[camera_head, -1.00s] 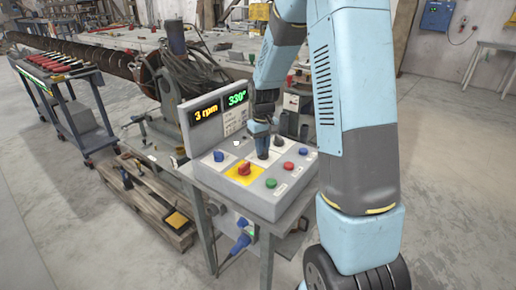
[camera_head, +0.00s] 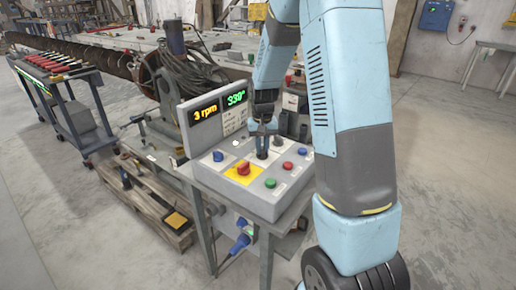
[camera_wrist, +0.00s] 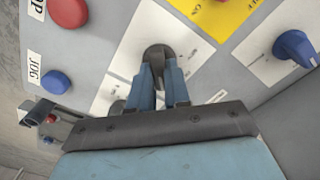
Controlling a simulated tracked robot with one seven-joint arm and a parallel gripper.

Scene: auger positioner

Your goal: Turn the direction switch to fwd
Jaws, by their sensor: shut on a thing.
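The control console (camera_head: 262,205) stands in the middle of the head view. My gripper (camera_head: 262,146) comes down on it from above. In the wrist view my gripper (camera_wrist: 162,76) has its two blue-grey fingers one on each side of a dark grey knob (camera_wrist: 158,53) on a white plate, shut on it. This knob appears to be the direction switch; its label and pointer direction are hidden or too small to read. In the head view the fingers mostly cover the knob.
Near the knob are a red switch (camera_head: 244,169) on a yellow plate, a blue knob (camera_head: 218,156), a black knob (camera_head: 279,141), and red (camera_head: 288,165), green (camera_head: 271,183) and blue (camera_head: 303,151) buttons. The display (camera_head: 206,112) reads 3 rpm and 330°.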

